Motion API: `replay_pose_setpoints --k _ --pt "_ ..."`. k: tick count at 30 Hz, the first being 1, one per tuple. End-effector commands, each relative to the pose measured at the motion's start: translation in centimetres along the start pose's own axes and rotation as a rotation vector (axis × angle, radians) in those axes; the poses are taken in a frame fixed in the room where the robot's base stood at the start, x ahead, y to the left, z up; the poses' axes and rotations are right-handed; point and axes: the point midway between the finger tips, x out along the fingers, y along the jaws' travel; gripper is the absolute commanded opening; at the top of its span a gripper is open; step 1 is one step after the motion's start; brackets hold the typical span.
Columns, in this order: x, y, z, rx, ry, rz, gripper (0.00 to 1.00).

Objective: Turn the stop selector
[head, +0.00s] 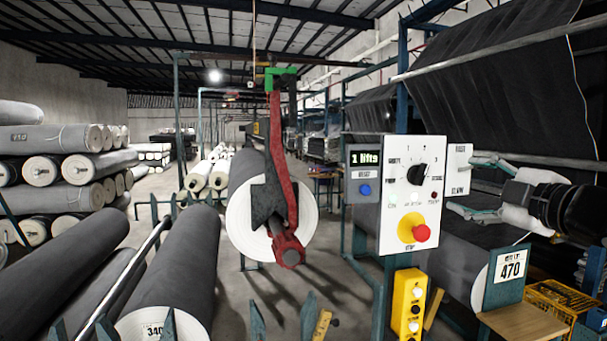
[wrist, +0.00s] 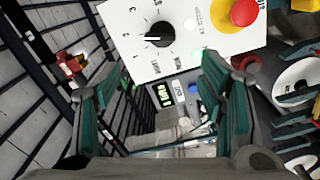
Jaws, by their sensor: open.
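The stop selector is a black rotary knob (head: 417,174) on a white control panel (head: 396,241), with numbers around it and a pale pointer line. In the wrist view the knob (wrist: 159,34) sits at the upper middle, beyond my fingertips. My gripper (head: 484,186) is at the right of the panel in the head view, apart from the knob. In the wrist view its two green-padded fingers (wrist: 165,88) are wide open with nothing between them. A red mushroom button (head: 421,233) on a yellow base is below the knob.
A display box (head: 364,158) reading "1 lifts" with a blue button adjoins the panel's left side. A yellow pendant box (head: 408,300) is below. A red hoist hook (head: 279,175) holds a large grey roll (head: 241,217) to the left. A 470 sign (head: 509,268) stands lower right.

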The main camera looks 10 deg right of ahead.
Motion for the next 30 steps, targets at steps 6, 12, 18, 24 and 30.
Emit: replay_pose_setpoints --k 6,12,18,24,30 --pt "4.0 -0.1 0.1 0.003 0.001 -0.002 0.63" --pt "7.9 -0.1 0.1 0.003 0.000 -0.001 0.63" --pt "11.1 -0.1 0.1 0.003 0.001 0.001 0.63" --pt "12.6 0.0 0.1 0.003 -0.001 0.002 0.63" --pt "12.9 0.0 0.1 0.003 -0.001 0.002 0.63"
